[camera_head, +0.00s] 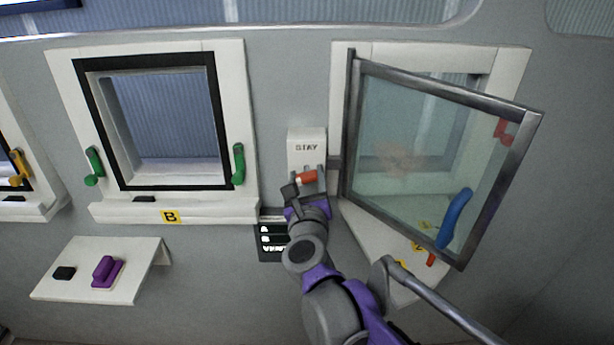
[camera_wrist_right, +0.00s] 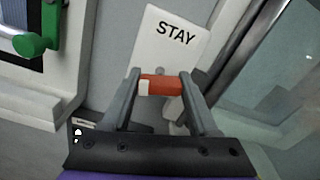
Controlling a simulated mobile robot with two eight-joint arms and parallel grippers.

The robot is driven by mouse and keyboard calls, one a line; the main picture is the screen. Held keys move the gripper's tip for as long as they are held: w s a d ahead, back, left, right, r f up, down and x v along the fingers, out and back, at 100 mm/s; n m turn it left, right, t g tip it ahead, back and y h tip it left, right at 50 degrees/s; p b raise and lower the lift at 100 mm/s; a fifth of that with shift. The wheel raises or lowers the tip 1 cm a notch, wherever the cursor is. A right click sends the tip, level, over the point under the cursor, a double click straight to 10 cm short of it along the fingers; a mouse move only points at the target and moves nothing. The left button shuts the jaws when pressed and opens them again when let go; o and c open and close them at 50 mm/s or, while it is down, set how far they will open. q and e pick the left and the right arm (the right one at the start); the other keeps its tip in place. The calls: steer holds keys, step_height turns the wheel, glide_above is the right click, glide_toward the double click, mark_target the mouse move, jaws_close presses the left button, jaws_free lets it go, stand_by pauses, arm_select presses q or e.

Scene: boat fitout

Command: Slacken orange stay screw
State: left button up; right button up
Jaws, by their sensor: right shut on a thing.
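In the right wrist view the orange screw (camera_wrist_right: 161,85), with a pale left end, lies crosswise between the two grey fingers (camera_wrist_right: 160,84). The STAY plate (camera_wrist_right: 172,45) stands behind it. My left gripper is in neither view.
The glazed sash (camera_head: 430,150) stands swung open close to the right of my right arm. A closed window frame (camera_head: 160,120) with green handles (camera_head: 239,164) is at left. A shelf (camera_head: 135,255) carries a purple item (camera_head: 106,271) and a black block (camera_head: 64,273).

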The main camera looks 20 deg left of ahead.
steer(key=n, duration=0.4)
steer(key=shift+n, duration=0.3)
steer(key=n, duration=0.4)
steer(key=shift+n, duration=0.3)
steer(key=n, duration=0.4)
steer(key=shift+n, duration=0.3)
steer(key=n, duration=0.5)
steer(key=n+b, duration=0.1)
steer(key=n, duration=0.5)
steer(key=shift+n, duration=0.4)
steer(key=n, duration=0.6)
steer(key=o, duration=1.4)
